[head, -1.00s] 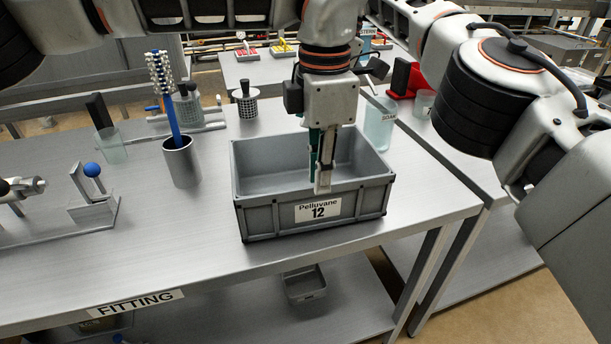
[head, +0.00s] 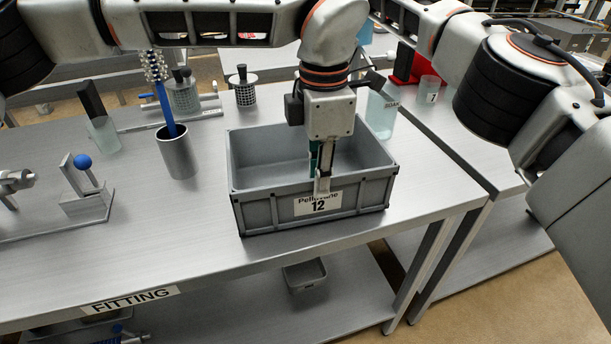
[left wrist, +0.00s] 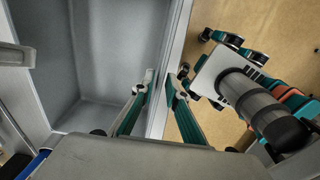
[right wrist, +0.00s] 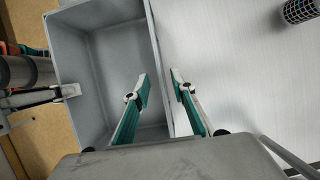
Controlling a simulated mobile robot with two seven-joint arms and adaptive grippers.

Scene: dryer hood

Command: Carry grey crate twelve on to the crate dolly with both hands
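Grey crate twelve (head: 262,213) stands empty on the steel table, its numbered label facing me. My left gripper (head: 322,188) is at its front wall, covering part of the label. In the left wrist view the fingers of my left gripper (left wrist: 160,88) are apart, one on each side of the wall. In the right wrist view the open fingers of my right gripper (right wrist: 162,88) are on either side of the opposite, far wall. My right gripper is hidden in the head view. I cannot make out a crate dolly in these views.
A grey cup (head: 176,158) with a blue-handled brush stands left of the crate. A perforated canister (head: 243,88) is behind it and a frosted container (head: 381,115) at its back right.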

